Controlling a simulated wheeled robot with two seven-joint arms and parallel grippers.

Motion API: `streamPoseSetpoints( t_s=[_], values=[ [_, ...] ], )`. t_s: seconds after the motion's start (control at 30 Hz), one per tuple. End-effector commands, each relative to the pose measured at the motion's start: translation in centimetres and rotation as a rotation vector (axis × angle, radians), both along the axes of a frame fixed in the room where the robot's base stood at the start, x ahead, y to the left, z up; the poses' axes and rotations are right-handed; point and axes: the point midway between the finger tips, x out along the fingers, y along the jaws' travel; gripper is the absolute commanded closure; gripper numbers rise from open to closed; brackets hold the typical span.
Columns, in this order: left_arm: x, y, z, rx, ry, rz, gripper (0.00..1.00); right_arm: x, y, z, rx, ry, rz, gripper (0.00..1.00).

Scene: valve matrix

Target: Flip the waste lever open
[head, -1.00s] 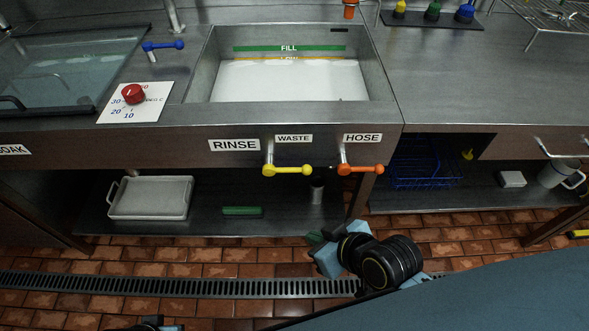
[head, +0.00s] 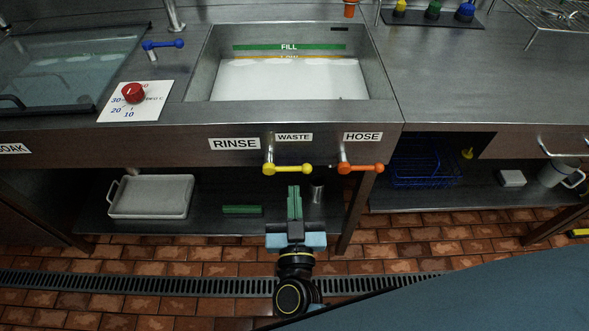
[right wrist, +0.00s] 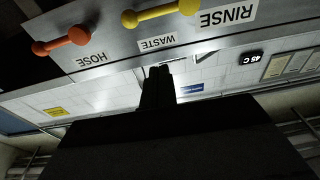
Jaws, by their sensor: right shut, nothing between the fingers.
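The yellow waste lever (head: 287,169) sits on the sink front under the WASTE label (head: 294,137), its bar lying sideways with a round knob at each end. It also shows in the right wrist view (right wrist: 160,13), upside down. My right gripper (head: 295,190) is shut and empty, its green-looking fingers pointing up just below the lever's right part, with a small gap in the picture. In the right wrist view the dark fingers (right wrist: 160,72) point toward the WASTE label. My left gripper is not in view.
The orange hose lever (head: 360,169) is close on the right, also seen in the wrist view (right wrist: 62,41). The sink (head: 384,92) is above, holding whitish liquid. A shelf below bears a grey tray (head: 150,197) and a green block (head: 242,210).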

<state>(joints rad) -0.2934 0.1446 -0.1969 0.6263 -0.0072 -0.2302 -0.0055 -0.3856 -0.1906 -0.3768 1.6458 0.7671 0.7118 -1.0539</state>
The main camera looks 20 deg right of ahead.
Motion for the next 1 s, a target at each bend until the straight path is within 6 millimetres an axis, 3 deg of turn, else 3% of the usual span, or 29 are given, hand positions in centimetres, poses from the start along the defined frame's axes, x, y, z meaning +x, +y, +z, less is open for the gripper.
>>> streamPoseSetpoints(
  t_s=[0.37,0.53,0.67,1.0],
  values=[
    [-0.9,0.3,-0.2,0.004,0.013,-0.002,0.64,-0.1,-0.2,-0.1,-0.002,-0.003,-0.023,1.00],
    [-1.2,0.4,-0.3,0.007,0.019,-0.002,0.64,0.8,-0.4,0.1,-0.002,-0.006,-0.022,1.00],
    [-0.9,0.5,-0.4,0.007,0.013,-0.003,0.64,2.8,-1.0,0.4,-0.002,-0.008,-0.023,1.00],
    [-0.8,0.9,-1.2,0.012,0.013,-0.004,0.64,9.9,-3.1,1.5,-0.002,-0.008,-0.022,1.00]
  ],
)
